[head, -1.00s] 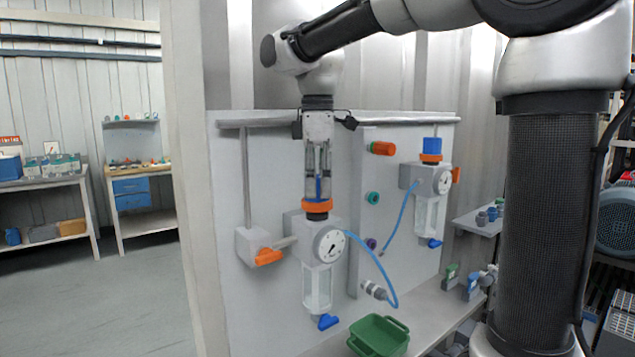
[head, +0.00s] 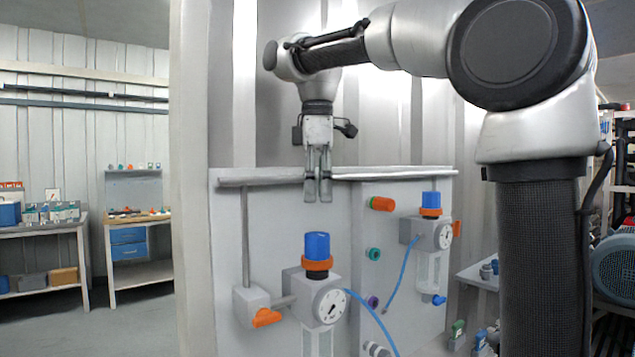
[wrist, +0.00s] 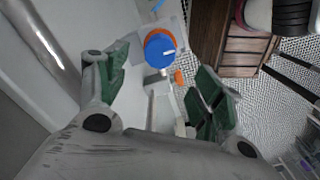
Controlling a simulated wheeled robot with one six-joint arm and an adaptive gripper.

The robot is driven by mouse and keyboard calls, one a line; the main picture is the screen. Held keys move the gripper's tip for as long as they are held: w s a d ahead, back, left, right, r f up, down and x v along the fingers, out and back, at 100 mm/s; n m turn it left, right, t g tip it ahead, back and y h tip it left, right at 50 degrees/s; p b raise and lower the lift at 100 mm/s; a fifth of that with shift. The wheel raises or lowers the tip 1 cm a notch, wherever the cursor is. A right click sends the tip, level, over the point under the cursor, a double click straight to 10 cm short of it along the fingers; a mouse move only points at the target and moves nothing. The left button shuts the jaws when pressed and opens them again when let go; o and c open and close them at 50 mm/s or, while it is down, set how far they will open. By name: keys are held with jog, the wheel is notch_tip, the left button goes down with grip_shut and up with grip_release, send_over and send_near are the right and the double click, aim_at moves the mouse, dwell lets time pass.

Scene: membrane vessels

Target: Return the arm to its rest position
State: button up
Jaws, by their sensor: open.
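My gripper (head: 318,190) hangs pointing down above the left vessel in the head view. It is empty and clear of the vessel's blue cap (head: 317,246). The cap sits on an orange collar (head: 317,264) over a grey block with a round gauge (head: 330,306). In the wrist view the green-padded fingers (wrist: 160,95) are spread apart, with the blue cap (wrist: 160,50) beyond them and nothing between them. My arm reaches across the top of the head view from the column at right.
The panel (head: 270,215) has a top rail (head: 400,172) just behind my gripper. A second vessel with a blue cap (head: 431,199) is mounted to the right. An orange-handled valve (head: 266,317) is at left. A workbench (head: 140,225) stands far left. Space above the panel looks clear.

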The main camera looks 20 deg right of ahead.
jog(key=shift+r, duration=0.9)
jog(key=s+d+f+m+t, duration=0.2)
jog(key=s+d+f+m, duration=0.5)
jog(key=s+f, duration=0.2)
jog(key=s+d+f+m+t, duration=0.2)
jog(key=s+d+f+m, duration=0.5)
jog(key=s+f, duration=0.3)
notch_tip(320, 180, down, 4)
jog(key=shift+d+r+m, duration=0.15)
jog(key=shift+d+m, duration=0.15)
jog(key=shift+d, duration=0.15)
